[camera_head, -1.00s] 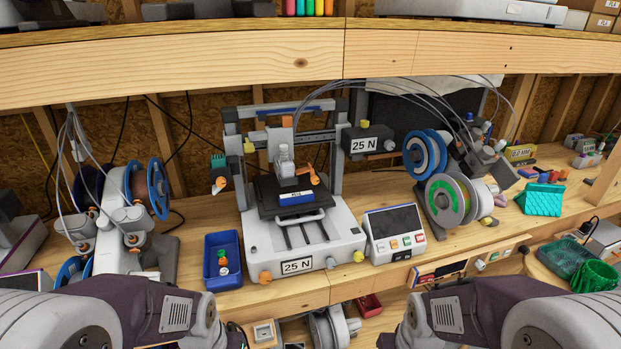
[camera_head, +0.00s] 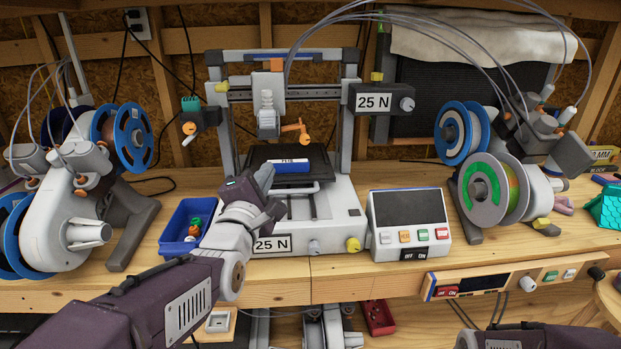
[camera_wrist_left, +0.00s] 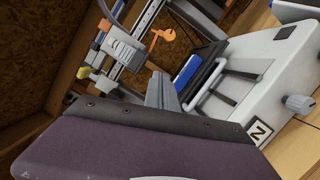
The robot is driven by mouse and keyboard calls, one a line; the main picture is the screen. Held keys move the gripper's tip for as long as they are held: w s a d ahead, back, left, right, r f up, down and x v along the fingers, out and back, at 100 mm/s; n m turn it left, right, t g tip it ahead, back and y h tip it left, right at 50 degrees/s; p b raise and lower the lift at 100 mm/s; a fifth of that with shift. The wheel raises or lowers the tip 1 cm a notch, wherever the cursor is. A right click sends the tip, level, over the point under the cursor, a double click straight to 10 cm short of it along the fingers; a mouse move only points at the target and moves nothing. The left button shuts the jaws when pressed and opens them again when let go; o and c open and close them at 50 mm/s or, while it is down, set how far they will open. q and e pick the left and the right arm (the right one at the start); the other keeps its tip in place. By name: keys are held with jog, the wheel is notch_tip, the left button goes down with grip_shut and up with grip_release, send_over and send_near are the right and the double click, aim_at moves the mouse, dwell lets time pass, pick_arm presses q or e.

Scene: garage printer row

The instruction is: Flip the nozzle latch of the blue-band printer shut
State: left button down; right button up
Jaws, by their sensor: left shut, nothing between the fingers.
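The printer (camera_head: 338,212) with a blue band (camera_head: 300,55) on its top bar stands on the bench in the middle of the head view. Its print head (camera_head: 267,103) hangs above the bed, with an orange latch lever (camera_head: 297,128) at its right side. The lever also shows in the left wrist view (camera_wrist_left: 163,36). My left gripper (camera_head: 264,178) is shut and empty, in front of the bed, below and left of the lever and apart from it. Its grey fingers (camera_wrist_left: 163,88) point towards the printer in the wrist view. My right gripper is out of view.
A blue-labelled block (camera_head: 292,165) lies on the bed. A blue tray (camera_head: 180,232) stands left of the printer, a control box (camera_head: 408,232) right of it. Spool holders flank both sides, with grey tubes arching overhead. A knobbed block (camera_head: 380,101) juts from the frame's right.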

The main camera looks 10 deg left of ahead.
pick_arm(q)
jog(key=w+d+r+p, duration=0.1)
jog(key=w+d, duration=0.1)
jog(key=w, duration=0.8)
jog(key=shift+w+d+r, duration=0.2)
jog(key=shift+w+d, duration=0.1)
jog(key=shift+w, duration=0.05)
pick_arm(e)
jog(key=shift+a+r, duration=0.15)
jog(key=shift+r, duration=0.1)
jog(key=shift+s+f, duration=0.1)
pick_arm(q)
jog(key=shift+d+n+b, duration=0.1)
jog(key=shift+n+b, duration=0.3)
jog(key=shift+b, duration=0.1)
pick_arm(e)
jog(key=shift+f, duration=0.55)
